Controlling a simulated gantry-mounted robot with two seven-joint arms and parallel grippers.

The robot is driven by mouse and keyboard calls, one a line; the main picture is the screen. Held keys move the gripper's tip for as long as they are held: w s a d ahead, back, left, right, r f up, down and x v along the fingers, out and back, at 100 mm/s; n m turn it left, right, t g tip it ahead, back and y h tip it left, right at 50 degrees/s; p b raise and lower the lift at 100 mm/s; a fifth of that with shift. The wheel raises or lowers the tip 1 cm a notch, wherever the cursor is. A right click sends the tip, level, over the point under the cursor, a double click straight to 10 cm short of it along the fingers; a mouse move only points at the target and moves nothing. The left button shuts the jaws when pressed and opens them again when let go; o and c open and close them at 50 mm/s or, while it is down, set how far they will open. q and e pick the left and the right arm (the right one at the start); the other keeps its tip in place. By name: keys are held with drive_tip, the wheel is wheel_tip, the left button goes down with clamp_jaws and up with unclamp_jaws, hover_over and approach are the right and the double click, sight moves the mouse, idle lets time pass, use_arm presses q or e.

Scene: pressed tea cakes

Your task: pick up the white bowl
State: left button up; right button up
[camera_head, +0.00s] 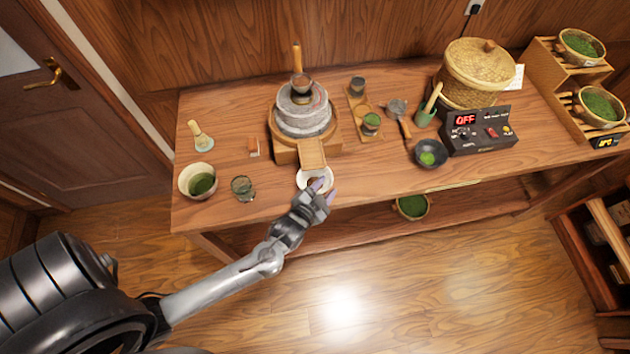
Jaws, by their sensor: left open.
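A small white bowl (301,181) stands on the table below the wooden spout of the stone mill, near the table's front edge. My left gripper (325,189) reaches in from the front left and is at the bowl's front right side. Its fingers are open and overlap the bowl's right part in the picture, hiding some of it. I cannot tell whether a finger touches the rim. My right gripper is not in view.
The stone mill (302,115) stands right behind the bowl. A cream bowl of green powder (186,180) and a glass jar (243,189) stand to the left. A dark bowl (431,152) and a control box (480,137) are to the right. The table between is mostly clear.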

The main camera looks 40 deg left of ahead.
use_arm(q)
drive_tip(key=shift+w+a+f, duration=0.1)
drive_tip(key=shift+w+f, duration=0.2)
drive_tip(key=shift+w, duration=0.3)
clamp_jaws()
drive_tip(key=shift+r, duration=0.1)
